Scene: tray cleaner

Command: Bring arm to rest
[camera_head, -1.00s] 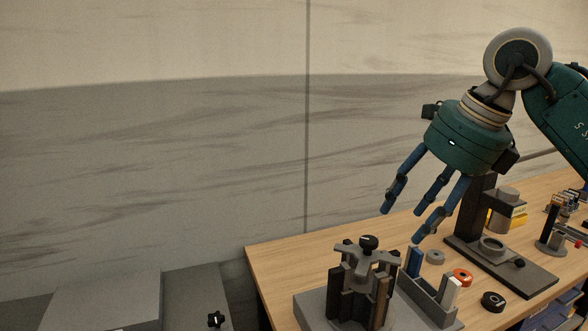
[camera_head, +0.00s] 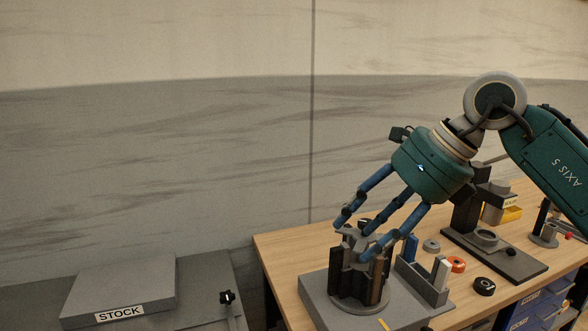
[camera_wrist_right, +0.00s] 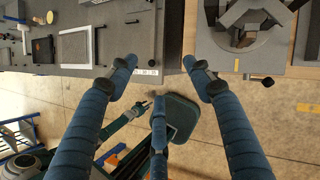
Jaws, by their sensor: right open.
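My right gripper (camera_head: 358,240) has a teal palm and three blue segmented fingers, spread with nothing between them. Its arm comes in from the right, and the fingers point down and left. In the head view the fingertips overlap the top of a grey and dark clamp fixture (camera_head: 349,285); I cannot tell whether they touch it. In the right wrist view the gripper (camera_wrist_right: 160,75) shows its fingers apart, and the fixture's grey base (camera_wrist_right: 215,50) is at the upper right, beyond the right finger. My left gripper is not visible in the head view.
A wooden table (camera_head: 285,262) carries the fixture, a small grey rack (camera_head: 425,285), an orange ring (camera_head: 456,265), a black ring (camera_head: 484,287) and a dark stand (camera_head: 505,259). A grey box marked STOCK (camera_head: 125,285) lies at the lower left. Open air is left of the gripper.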

